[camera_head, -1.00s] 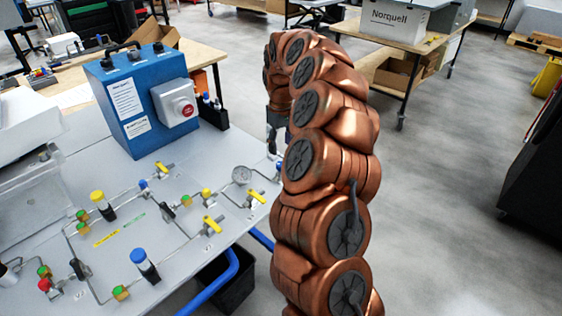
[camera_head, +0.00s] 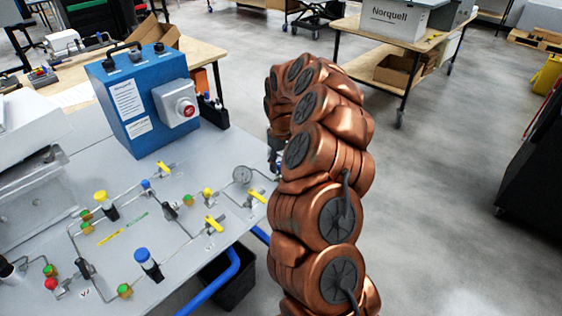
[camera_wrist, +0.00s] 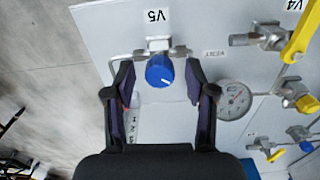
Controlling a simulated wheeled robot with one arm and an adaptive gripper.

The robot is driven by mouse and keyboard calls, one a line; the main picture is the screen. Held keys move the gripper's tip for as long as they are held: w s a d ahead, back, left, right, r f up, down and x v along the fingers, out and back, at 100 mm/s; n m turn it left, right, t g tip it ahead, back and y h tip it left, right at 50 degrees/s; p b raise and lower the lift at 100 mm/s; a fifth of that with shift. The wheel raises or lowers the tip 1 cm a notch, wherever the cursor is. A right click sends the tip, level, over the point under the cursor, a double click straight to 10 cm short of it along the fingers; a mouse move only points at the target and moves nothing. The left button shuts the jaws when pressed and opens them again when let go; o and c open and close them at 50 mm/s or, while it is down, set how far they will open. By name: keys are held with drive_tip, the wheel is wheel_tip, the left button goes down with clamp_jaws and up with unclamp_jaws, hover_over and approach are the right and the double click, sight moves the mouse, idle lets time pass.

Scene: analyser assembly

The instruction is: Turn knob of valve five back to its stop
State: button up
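The blue knob of valve five (camera_wrist: 160,70) shows in the wrist view, just below the white V5 label (camera_wrist: 156,16). A pale mark shows on its lower part. My gripper (camera_wrist: 159,80) is open, with one dark finger on each side of the knob. Gaps show between the fingers and the knob, so neither visibly touches it.
A round gauge (camera_wrist: 234,100) sits close to the right finger in the wrist view. Yellow-handled valves (camera_wrist: 300,35) and pipes lie farther right. In the head view, a blue box with a red button (camera_head: 140,100) stands at the panel's back. Open floor lies right of the panel.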

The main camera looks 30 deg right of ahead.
clamp_jaws()
drive_tip(key=shift+f+b, duration=0.1)
drive_tip(key=shift+b, duration=0.3)
drive_tip(key=shift+f+m+b, duration=0.1)
drive_tip(key=shift+m+b, duration=0.6)
drive_tip(key=shift+b, duration=0.1)
drive_tip(key=m+b, duration=0.2)
drive_tip(key=b, duration=0.1)
drive_tip(key=shift+w+f, duration=0.1)
drive_tip(key=m+b, duration=0.4)
drive_tip(key=b, duration=0.1)
drive_tip(key=shift+m, duration=0.3)
drive_tip(key=shift+r+m+b, duration=0.2)
drive_tip(key=shift+m+b, duration=0.4)
drive_tip(key=shift+m, duration=0.05)
drive_tip(key=shift+r+m+b, duration=0.2)
drive_tip(key=shift+m+b, duration=0.4)
drive_tip(key=shift+m, duration=0.05)
